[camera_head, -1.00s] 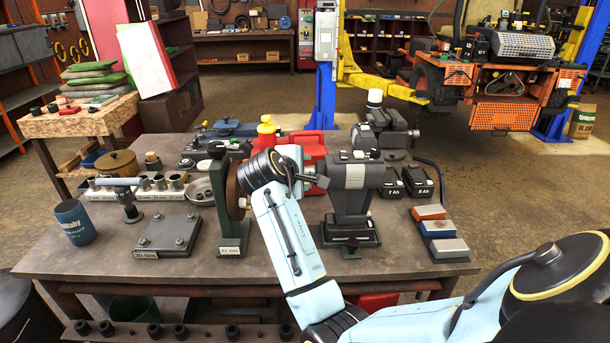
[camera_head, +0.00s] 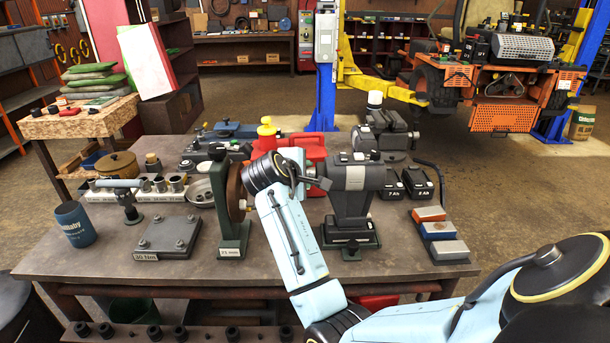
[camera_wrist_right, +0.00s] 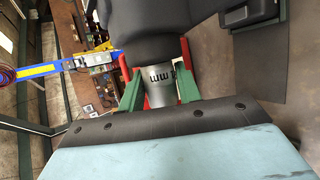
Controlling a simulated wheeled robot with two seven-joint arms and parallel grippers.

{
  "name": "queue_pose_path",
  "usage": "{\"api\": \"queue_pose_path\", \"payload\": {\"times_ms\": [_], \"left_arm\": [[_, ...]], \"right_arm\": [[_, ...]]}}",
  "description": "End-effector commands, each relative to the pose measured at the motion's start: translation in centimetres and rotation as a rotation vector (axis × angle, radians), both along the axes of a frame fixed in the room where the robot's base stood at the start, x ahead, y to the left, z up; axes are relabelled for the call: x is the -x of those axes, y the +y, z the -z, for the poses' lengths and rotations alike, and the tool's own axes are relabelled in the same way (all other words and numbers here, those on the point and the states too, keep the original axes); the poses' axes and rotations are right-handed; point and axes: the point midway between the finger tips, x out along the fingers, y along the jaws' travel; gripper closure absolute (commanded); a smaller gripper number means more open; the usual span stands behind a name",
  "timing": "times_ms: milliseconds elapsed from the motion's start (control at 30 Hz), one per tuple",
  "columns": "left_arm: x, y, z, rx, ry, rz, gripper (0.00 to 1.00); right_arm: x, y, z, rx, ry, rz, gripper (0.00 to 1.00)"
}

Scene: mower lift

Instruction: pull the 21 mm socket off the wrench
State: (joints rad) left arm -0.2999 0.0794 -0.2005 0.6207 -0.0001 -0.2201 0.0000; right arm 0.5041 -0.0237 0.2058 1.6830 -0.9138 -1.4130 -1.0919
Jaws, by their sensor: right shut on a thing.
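The wrench (camera_head: 350,178) is a dark grey power tool standing upright on the bench, its nose pointing left. It also fills the top of the right wrist view (camera_wrist_right: 160,35). My right gripper (camera_wrist_right: 159,90) is shut on a silver cylindrical socket (camera_wrist_right: 159,82) with "mm" lettering; its number is not readable. The socket sits at the wrench's nose, and I see no clear gap between them. In the head view my right gripper (camera_head: 304,180) is at the nose, and its wrist hides most of the socket. My left gripper is not in view.
A dark green upright stand (camera_head: 228,205) labelled 21 mm is close left of my right wrist. Further left are a 30 Nm plate (camera_head: 168,237), a socket rack (camera_head: 106,194) and a blue cup (camera_head: 75,223). Batteries (camera_head: 418,183) and coloured blocks (camera_head: 440,230) lie right.

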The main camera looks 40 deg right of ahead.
Motion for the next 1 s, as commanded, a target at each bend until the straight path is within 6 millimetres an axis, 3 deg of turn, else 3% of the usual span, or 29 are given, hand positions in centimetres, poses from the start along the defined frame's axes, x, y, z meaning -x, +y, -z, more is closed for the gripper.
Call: {"api": "queue_pose_path", "payload": {"times_ms": [1000], "left_arm": [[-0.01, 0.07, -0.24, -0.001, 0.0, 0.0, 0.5]], "right_arm": [[-0.57, 0.68, -0.03, -0.002, 0.0, -0.001, 1.0]]}}
